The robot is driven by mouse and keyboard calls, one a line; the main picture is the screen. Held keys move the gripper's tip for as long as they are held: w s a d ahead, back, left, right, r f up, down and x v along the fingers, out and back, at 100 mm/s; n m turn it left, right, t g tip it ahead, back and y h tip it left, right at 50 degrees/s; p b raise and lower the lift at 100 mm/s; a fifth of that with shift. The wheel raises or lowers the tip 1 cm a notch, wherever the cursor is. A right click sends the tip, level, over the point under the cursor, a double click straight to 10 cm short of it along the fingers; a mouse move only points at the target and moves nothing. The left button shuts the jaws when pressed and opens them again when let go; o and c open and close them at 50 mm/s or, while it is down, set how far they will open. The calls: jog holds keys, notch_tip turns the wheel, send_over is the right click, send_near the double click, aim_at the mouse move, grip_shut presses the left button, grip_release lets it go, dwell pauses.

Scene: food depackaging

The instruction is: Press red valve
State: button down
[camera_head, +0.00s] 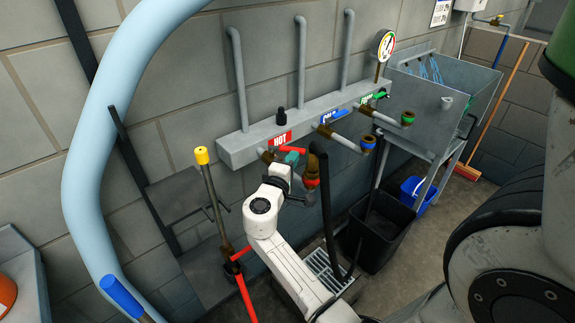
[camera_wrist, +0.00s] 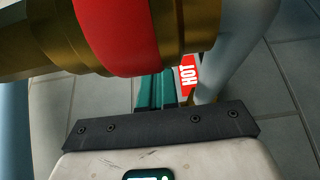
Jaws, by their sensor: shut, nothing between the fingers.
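The red valve handle (camera_head: 291,150) sits on the brass pipe below the red HOT label (camera_head: 279,139) on the grey wall manifold. My gripper (camera_head: 292,158), with teal fingers, is close below the handle. Whether it touches the handle cannot be told. In the wrist view the shut, empty fingers (camera_wrist: 155,92) point toward the wall beside the HOT label (camera_wrist: 187,75). A large brass fitting with a red band (camera_wrist: 115,30) crosses the top of that view and hides the fingertips. The red handle cannot be made out there.
Blue (camera_head: 339,127) and green (camera_head: 372,97) labelled outlets are to the right. A yellow-capped pipe (camera_head: 203,170) stands left. A black bin (camera_head: 380,228) and metal sink (camera_head: 440,110) are at right.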

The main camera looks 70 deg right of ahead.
jog(key=shift+s+d+b, duration=0.25)
jog(key=shift+d+b, duration=0.2)
jog(key=shift+d, duration=0.1)
dwell(0.4)
jog(key=a+b, duration=0.2)
jog(key=a, duration=0.8)
jog(key=shift+w+a, duration=0.25)
jog(key=shift+a, duration=0.1)
